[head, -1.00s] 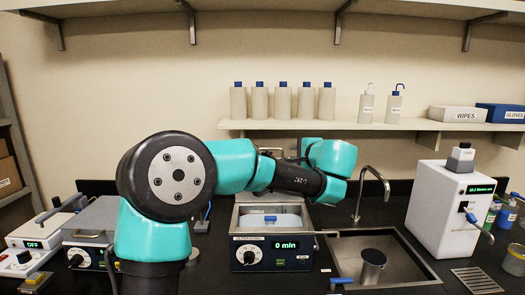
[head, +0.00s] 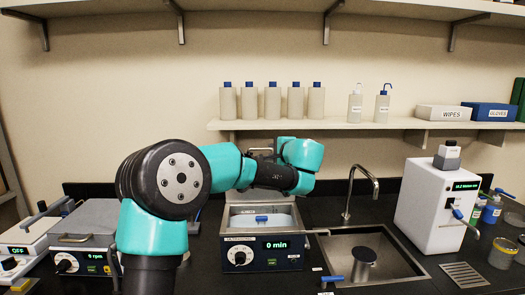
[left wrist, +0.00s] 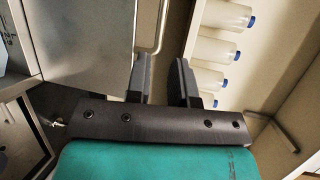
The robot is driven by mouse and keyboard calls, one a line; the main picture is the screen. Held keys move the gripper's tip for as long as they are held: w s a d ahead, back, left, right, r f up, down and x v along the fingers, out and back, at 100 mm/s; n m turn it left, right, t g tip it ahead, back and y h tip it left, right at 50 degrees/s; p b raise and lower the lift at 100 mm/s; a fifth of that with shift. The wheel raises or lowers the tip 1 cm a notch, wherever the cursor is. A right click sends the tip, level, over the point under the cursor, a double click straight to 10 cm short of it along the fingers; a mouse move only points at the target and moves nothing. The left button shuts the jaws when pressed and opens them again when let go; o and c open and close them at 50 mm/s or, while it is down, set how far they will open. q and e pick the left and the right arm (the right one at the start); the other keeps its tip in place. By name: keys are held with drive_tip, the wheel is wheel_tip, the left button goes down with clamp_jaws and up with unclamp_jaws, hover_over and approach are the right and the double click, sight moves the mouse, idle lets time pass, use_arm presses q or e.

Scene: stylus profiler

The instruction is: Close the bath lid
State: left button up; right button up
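The bath (head: 268,252) stands on the bench in the middle of the head view, with a "0 min" display and its top open. A blue-handled piece (head: 262,218) sits in the basin. The lid stands raised at the back, mostly hidden by my left arm in the head view. In the left wrist view the lid (left wrist: 85,40) is a grey metal panel with a thin bar handle (left wrist: 161,28). My left gripper (left wrist: 162,70) is open, with the handle close ahead of its fingertips, nearer the left finger. Contact cannot be told. My right gripper is out of view.
A sink (head: 385,245) with a tap (head: 362,190) lies right of the bath. A white dispenser (head: 437,195) stands farther right. A lidded grey unit (head: 85,240) stands at the left. Above, a shelf (head: 360,125) carries several bottles (head: 272,103).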

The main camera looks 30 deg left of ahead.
sight(263, 149)
use_arm(q)
drive_tip(key=x, duration=0.9)
drive_tip(key=shift+w+a+f, duration=0.15)
drive_tip(key=shift+a, duration=0.05)
drive_tip(key=shift+c, duration=0.4)
clamp_jaws()
